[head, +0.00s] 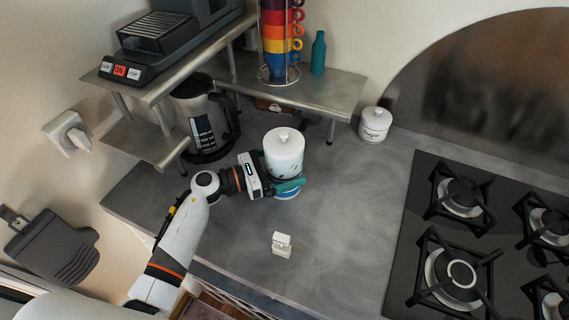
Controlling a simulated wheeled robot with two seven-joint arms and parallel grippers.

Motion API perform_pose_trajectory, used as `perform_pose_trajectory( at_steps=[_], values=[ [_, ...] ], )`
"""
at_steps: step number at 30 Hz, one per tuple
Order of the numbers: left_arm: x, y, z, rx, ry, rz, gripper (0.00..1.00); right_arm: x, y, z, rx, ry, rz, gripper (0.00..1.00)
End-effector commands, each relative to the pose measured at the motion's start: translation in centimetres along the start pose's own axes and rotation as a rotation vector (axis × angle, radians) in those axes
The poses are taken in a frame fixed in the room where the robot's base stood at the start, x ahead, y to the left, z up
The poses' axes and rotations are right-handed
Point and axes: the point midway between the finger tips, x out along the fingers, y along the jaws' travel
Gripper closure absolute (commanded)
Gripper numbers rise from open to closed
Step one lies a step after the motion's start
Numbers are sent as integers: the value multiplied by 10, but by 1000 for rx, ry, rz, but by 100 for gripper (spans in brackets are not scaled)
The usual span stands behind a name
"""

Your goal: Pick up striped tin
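The striped tin (284,150) is a white lidded canister with a round knob and a blue band low down. It is upright over the middle of the counter, and I cannot tell whether its base touches the counter. My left gripper (284,181) reaches it from the left. One teal finger crosses the front of the tin low down; the other finger is hidden, so I cannot tell whether the gripper is closed on it. My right gripper is not in view.
A kettle (205,115) stands behind left, near a metal shelf (325,93) with stacked cups (278,45) and a teal bottle (318,54). A sugar jar (375,124) stands at the back. A small white object (282,243) lies in front. A gas hob (470,240) is right.

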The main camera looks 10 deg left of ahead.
Motion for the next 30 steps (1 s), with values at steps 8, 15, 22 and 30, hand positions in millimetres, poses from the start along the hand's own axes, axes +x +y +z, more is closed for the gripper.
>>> perform_pose_trajectory(
  at_steps=[8,15,22,30],
  values=[
    [0,0,1,0,-1,0,13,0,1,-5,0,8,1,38],
    [0,0,0,1,2,0,48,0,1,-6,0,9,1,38],
    [0,0,-2,2,1,0,48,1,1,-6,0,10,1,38],
    [0,0,-45,10,1,1,48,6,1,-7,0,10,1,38]
  ],
)
